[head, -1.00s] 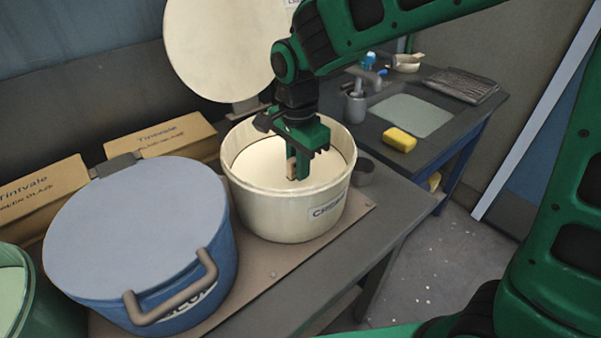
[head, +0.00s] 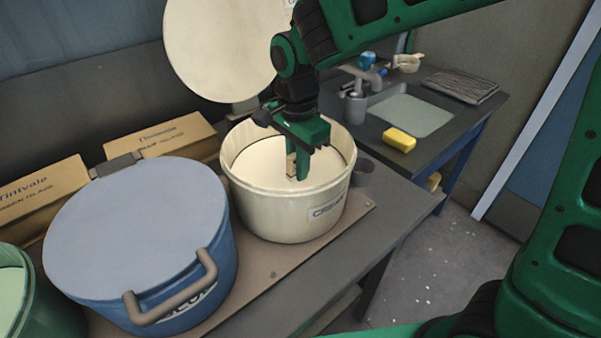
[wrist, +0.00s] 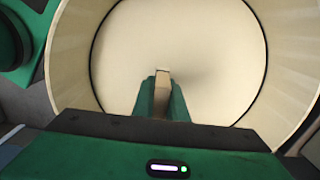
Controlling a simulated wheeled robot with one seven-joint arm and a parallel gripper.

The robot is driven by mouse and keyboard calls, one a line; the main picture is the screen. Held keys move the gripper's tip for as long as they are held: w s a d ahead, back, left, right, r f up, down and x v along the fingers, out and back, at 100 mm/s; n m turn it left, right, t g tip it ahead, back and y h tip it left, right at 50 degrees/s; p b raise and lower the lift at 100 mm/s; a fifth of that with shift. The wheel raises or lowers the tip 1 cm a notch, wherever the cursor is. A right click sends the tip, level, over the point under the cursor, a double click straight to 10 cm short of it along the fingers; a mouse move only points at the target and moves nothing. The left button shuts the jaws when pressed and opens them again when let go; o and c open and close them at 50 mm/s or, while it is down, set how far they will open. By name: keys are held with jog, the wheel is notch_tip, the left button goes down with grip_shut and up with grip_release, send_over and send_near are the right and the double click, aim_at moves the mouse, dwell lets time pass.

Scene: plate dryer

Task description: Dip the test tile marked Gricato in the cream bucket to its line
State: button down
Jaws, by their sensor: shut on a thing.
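The cream bucket (head: 285,212) stands open on the bench, with pale cream glaze (head: 262,160) inside. It fills most of the wrist view, where the glaze surface (wrist: 215,60) shows below a dark ring on the wall. My gripper (head: 297,170) points down inside the bucket's mouth. It is shut on a small tan tile (head: 291,167), whose top end also shows between the fingers in the wrist view (wrist: 162,75). The tile's lower part is hidden, so I cannot tell how deep it sits. Its marking and line cannot be read.
A blue bucket (head: 140,235) with its lid on stands left of the cream one. A cream lid (head: 220,45) stands upright behind. Two cardboard boxes (head: 160,135) are at the back, and a yellow sponge (head: 399,140) lies by the sink at right.

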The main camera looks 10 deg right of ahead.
jog(key=shift+r, duration=6.6)
